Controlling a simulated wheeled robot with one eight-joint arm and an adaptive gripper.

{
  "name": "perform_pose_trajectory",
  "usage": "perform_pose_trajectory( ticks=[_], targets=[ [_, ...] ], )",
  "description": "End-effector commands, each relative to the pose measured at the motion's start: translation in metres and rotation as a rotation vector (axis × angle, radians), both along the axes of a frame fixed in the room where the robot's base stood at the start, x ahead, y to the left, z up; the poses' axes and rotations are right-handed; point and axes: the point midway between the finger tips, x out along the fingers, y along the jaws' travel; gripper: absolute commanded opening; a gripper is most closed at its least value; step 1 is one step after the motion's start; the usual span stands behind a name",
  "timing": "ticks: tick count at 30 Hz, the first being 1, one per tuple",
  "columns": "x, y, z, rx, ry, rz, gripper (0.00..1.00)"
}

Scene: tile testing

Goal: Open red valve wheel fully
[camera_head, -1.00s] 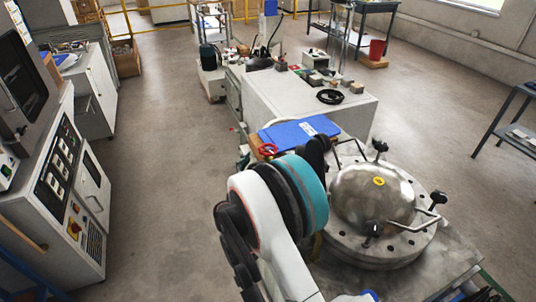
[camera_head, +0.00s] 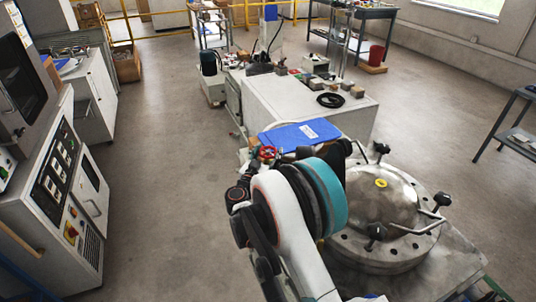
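The small red valve wheel (camera_head: 267,153) shows just left of my arm's teal-banded joint, by the front left corner of the blue folder. Dark parts that look like my gripper (camera_head: 301,153) show past the joint, to the right of the wheel. My arm hides most of them, and the fingertips cannot be made out. I cannot tell whether they touch the wheel or whether the gripper is open or shut. What the wheel is mounted on is mostly hidden by my arm.
A round metal vessel with a domed lid (camera_head: 382,200) and black-knobbed clamps stands close right of my arm. The blue folder (camera_head: 300,135) lies behind the wheel. A white bench (camera_head: 290,105) stands further back. A control cabinet (camera_head: 50,210) is at left, with clear floor between.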

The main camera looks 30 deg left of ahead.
Motion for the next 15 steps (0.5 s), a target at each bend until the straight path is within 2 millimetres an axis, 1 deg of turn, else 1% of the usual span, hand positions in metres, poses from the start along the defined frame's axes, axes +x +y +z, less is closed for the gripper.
perform_pose_trajectory(
  ticks=[7,15],
  targets=[
    [0.0006,-0.0003,0.0001,0.0,0.0,0.015,0.36],
    [0.0007,-0.0007,0.0003,0.0,0.0,0.139,0.36]
  ],
)
